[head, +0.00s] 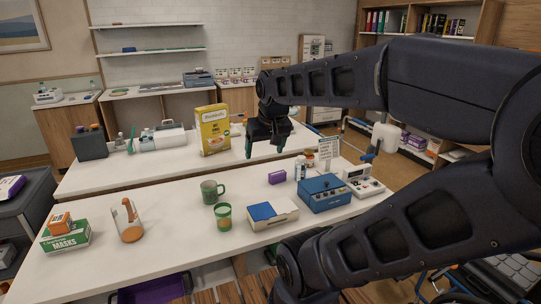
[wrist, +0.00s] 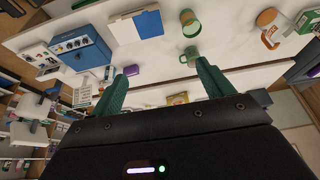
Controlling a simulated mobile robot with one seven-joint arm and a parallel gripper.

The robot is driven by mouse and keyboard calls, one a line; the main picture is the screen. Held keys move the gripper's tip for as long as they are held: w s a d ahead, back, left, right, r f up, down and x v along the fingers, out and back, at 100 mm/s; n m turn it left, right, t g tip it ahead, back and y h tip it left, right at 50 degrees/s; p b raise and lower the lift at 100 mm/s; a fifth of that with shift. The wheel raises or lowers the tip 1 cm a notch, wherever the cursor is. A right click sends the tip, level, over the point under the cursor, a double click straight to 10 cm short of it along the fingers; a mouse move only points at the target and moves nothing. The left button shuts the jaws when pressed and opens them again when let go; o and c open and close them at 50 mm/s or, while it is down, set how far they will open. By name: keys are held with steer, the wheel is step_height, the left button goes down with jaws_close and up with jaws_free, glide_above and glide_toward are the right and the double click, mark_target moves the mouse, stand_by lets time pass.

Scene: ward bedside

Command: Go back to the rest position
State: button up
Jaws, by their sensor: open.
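My gripper (head: 268,146) is at the end of my raised arm, above the table area in the head view. Its two green fingers point down, stand apart and hold nothing. In the wrist view my gripper (wrist: 160,82) shows both green fingertips with a clear gap between them. Below and around it are the white tables, with a purple box (head: 277,177), a green mug (head: 211,190) and a blue device (head: 325,193) on the near one. My gripper appears to touch none of these.
A yellow carton (head: 212,130) stands on the far table. Bare tabletop lies at the near left.

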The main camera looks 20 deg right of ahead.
steer(key=shift+s+d+f, duration=0.2)
steer(key=shift+s+f, duration=0.15)
steer(key=shift+s, duration=0.2)
steer(key=shift+s+d+f, duration=0.2)
steer(key=shift+s+f, duration=0.1)
steer(key=shift+s, duration=0.25)
stand_by(0.6)
